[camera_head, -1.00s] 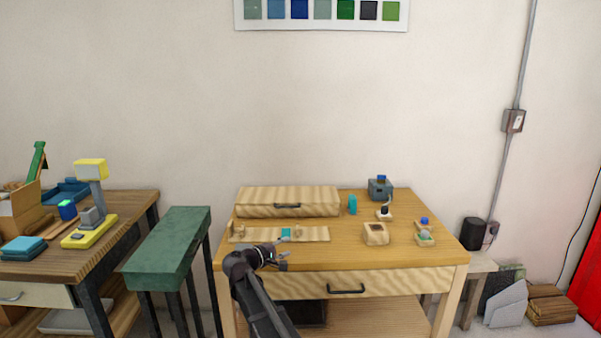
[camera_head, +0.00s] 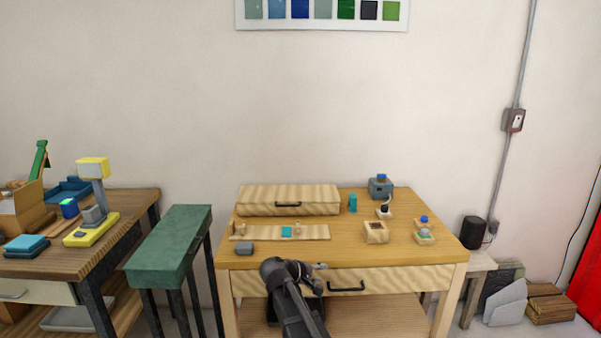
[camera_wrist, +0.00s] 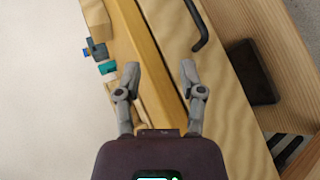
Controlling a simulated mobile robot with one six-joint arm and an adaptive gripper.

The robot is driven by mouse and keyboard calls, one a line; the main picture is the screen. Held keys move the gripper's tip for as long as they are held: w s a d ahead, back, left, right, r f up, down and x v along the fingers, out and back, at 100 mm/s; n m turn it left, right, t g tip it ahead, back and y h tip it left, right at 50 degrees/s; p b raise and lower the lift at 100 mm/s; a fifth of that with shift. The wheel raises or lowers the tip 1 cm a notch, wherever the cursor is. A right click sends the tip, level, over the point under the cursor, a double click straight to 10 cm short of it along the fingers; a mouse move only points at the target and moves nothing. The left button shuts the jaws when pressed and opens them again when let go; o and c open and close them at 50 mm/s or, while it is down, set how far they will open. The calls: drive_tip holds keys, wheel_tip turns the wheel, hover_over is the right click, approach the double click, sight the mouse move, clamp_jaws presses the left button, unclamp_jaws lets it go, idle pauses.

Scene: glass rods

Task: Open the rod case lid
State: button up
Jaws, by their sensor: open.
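The rod case is a long, pale striped wooden box (camera_head: 262,207) at the back left of the table. Its lid looks closed, and a dark handle (camera_head: 288,204) sits on its front. My gripper (camera_head: 319,275) is low at the table's front edge, well short of the case and just left of the drawer handle. In the wrist view my gripper (camera_wrist: 159,68) has its two fingers apart with nothing held between them. The table's front edge and drawer front lie beyond the fingers. I cannot make out the case clearly in the wrist view.
A flat wooden rack (camera_head: 262,233) with small items lies before the case. A grey block (camera_head: 244,248) sits at the front left. A teal cylinder (camera_head: 353,203) stands right of the case. The drawer handle (camera_head: 346,289) juts out near my gripper. The front middle tabletop is clear.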

drive_tip(key=s+d+f+m+g+y, duration=0.2)
drive_tip(key=s+d+f+y, duration=0.15)
drive_tip(key=s, duration=0.45)
drive_tip(key=s+d+f+m+g+y, duration=0.3)
drive_tip(key=s+d, duration=0.1)
drive_tip(key=s, duration=0.4)
drive_tip(key=s+d+f+m+g+y, duration=0.2)
drive_tip(key=s+d+f+y, duration=0.15)
drive_tip(key=s, duration=0.45)
wheel_tip(320, 180, up, 15)
drive_tip(key=p, duration=1.4)
drive_tip(key=shift+s+m, duration=0.15)
drive_tip(key=shift+m, duration=0.15)
drive_tip(key=shift+f, duration=0.1)
drive_tip(key=c, duration=0.7)
clamp_jaws()
drive_tip(key=shift+a, duration=0.1)
